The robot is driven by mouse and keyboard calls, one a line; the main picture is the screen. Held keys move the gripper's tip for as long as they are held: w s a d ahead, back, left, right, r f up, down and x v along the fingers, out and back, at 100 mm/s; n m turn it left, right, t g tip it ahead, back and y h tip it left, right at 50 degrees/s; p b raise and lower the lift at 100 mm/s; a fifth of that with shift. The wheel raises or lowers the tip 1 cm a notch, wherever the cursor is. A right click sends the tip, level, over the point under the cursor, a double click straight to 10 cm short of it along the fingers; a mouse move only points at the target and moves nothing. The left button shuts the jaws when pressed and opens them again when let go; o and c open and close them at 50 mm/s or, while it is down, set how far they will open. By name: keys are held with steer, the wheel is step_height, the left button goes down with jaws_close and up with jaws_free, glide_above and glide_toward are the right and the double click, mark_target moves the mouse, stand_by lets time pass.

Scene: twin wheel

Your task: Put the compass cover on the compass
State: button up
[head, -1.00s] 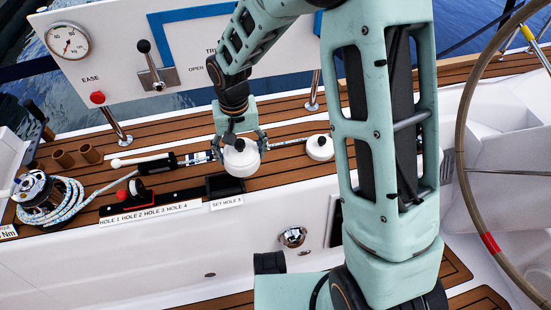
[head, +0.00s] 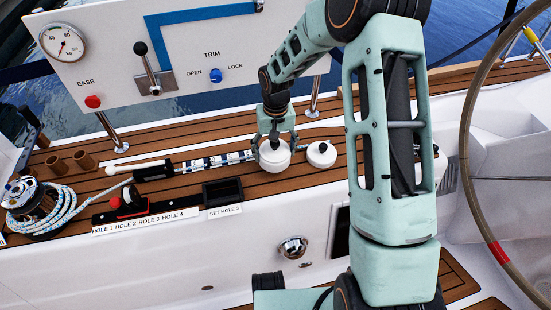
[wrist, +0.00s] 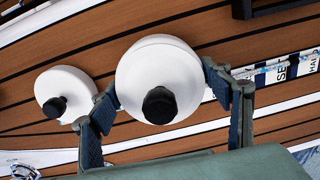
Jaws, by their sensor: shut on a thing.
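A larger white round cover with a black knob (head: 273,162) is between the fingers of my gripper (head: 275,146) in the head view. In the wrist view the same larger cover (wrist: 150,70) sits between both dark finger pads, with its knob toward the camera. My gripper (wrist: 164,98) is shut on its sides. A smaller white cover with a black knob (head: 321,158) rests on the teak deck just to the right; it shows at left in the wrist view (wrist: 62,82). I cannot tell how far the held cover is above the deck. I cannot make out a bare compass.
A striped rope runs from the winch (head: 38,205) along the deck past a black clutch (head: 153,171). A black open box (head: 222,191) lies at front left. The white control panel (head: 110,60) stands behind. The steering wheel (head: 470,150) is at the right.

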mark_target(275, 158)
steer(key=shift+w+d+f, duration=0.1)
steer(key=shift+f, duration=1.45)
steer(key=shift+f+b, duration=0.1)
steer(key=shift+b, duration=0.2)
steer(key=shift+f, duration=0.15)
steer(key=o, duration=1.2)
steer(key=shift+c, duration=0.2)
